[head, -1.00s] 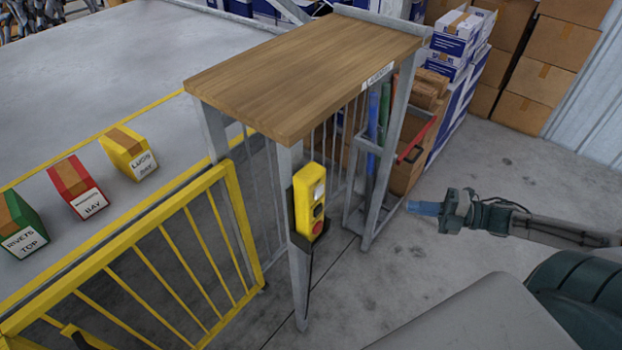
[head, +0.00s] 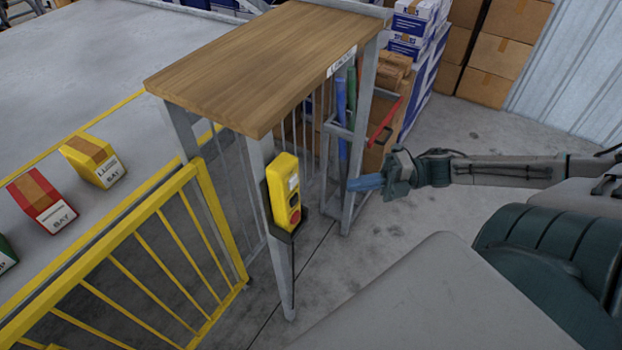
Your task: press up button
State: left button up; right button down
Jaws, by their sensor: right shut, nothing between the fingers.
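A yellow control box (head: 286,192) is mounted upright on the grey front post of a wood-topped stand. Its face has a white label at the top, a dark button below it and a red button at the bottom; which one is the up button is too small to tell. My right gripper (head: 362,183) is shut and empty, its blue fingers pointing left toward the box. It is to the right of the box and apart from it, in front of the stand's right leg. My left gripper is not in view.
Red (head: 43,201) and yellow (head: 94,160) cartons sit on the grey platform. A rack holding blue tubes and a red bar stands behind my gripper. Stacked boxes (head: 505,45) are at the back right.

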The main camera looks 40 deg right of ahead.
aim_at(292, 186)
jog(key=shift+w+a+b, duration=0.85)
jog(key=shift+w+a, duration=0.2)
jog(key=shift+a, duration=0.3)
jog(key=shift+w+a+b, duration=0.8)
jog(key=shift+w+a, duration=0.3)
jog(key=shift+a, duration=0.25)
jog(key=shift+w+a+b, duration=0.85)
jog(key=shift+w+a, duration=0.2)
jog(key=shift+a, duration=0.3)
